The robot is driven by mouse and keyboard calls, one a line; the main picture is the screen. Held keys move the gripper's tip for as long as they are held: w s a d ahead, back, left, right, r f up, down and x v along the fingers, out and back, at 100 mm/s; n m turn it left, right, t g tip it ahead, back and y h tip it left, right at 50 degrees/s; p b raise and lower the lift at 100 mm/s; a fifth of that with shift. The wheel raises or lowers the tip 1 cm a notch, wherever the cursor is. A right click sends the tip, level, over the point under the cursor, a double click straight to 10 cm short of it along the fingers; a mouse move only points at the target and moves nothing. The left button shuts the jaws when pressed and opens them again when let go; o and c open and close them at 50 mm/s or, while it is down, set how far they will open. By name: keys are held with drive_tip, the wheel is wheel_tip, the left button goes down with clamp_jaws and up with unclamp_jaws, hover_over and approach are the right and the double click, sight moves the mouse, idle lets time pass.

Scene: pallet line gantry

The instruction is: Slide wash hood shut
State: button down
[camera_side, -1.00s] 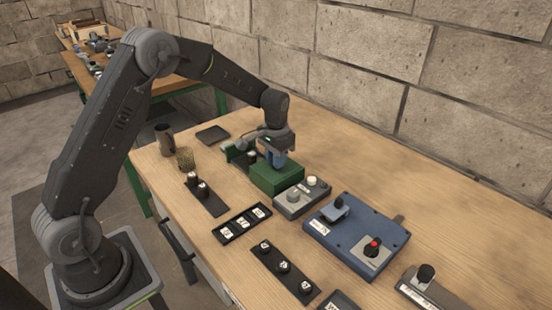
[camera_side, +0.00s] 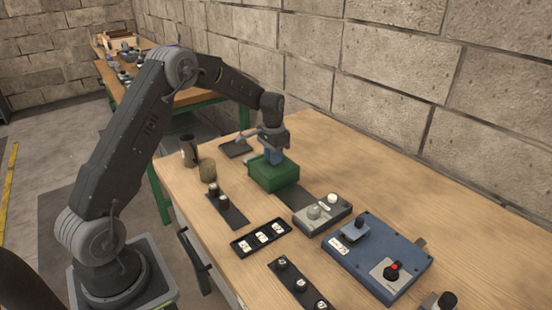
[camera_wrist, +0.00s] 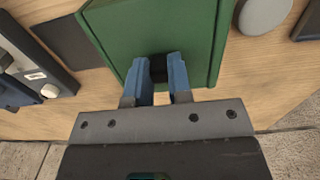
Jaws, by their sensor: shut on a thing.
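The wash hood is a green box (camera_side: 273,173) near the middle of the table in the side view. It fills the top of the wrist view (camera_wrist: 150,25). My gripper (camera_side: 272,157) is above the hood with its blue fingers pointing down. In the wrist view the fingers (camera_wrist: 159,82) are shut on a small dark handle (camera_wrist: 158,66) on the hood. The hood covers the spot where the dark cylinder stood, and that cylinder is hidden. A bare dark strip (camera_side: 298,196) shows to the right of the hood.
A grey box with knobs (camera_side: 322,214) and a blue control panel (camera_side: 377,255) with a red-topped stick stand to the right. A brown cup (camera_side: 207,170), a dark mug (camera_side: 189,150) and a flat dark tray (camera_side: 235,149) are at the left. A label tray (camera_side: 262,238) lies in front.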

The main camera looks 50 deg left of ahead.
drive_tip(key=c, duration=1.4)
unclamp_jaws()
drive_tip(key=shift+a, duration=0.4)
drive_tip(key=o, duration=0.4)
drive_tip(key=shift+d, duration=0.15)
drive_tip(key=shift+c, duration=0.2)
drive_tip(key=shift+r, duration=0.1)
wheel_tip(320, 180, up, 14)
drive_tip(key=s+d+r+t, duration=0.3)
drive_tip(key=s+d+r, duration=0.6)
drive_tip(key=s+d, duration=0.45)
drive_tip(key=s+d+f+t, duration=0.1)
drive_tip(key=s+d+f, duration=0.1)
drive_tip(key=s, duration=0.6)
drive_tip(key=s+d+f+t, duration=0.1)
drive_tip(key=s+d, duration=0.4)
drive_tip(key=s, duration=0.2)
drive_tip(key=shift+s+d+f+t, duration=0.2)
drive_tip(key=shift+s+f+t, duration=0.1)
drive_tip(key=shift+s+f, duration=0.1)
